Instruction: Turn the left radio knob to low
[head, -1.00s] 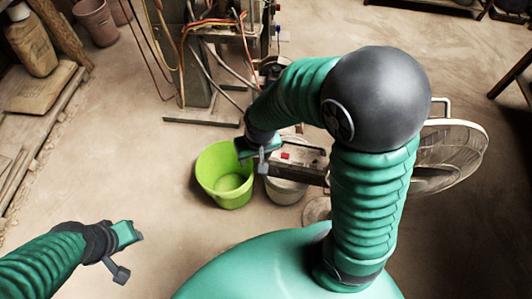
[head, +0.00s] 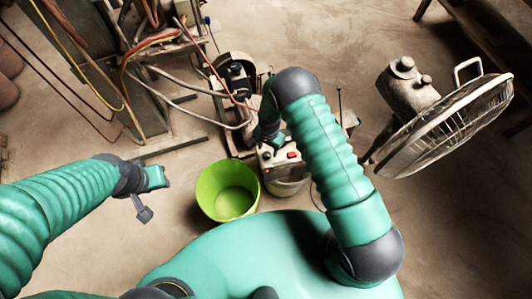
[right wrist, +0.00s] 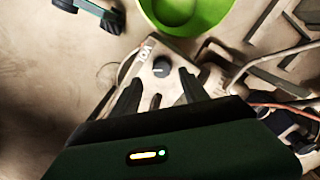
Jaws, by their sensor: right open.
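The radio (head: 291,155) is a worn grey box with a small red part on its top, in the middle of the head view. In the right wrist view a dark round knob (right wrist: 161,68) sits on the radio's pale face (right wrist: 146,52). My right gripper (right wrist: 160,82) is open, with one finger on each side of the knob in that view; I cannot tell whether they touch it. In the head view my right gripper (head: 277,141) is at the radio, partly hidden by its arm. My left gripper (head: 160,177) is apart at the left; its jaws are unclear.
A standing fan (head: 455,125) is on the right. A machine with hanging cables (head: 115,75) stands at the upper left. Bare floor lies between radio and fan.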

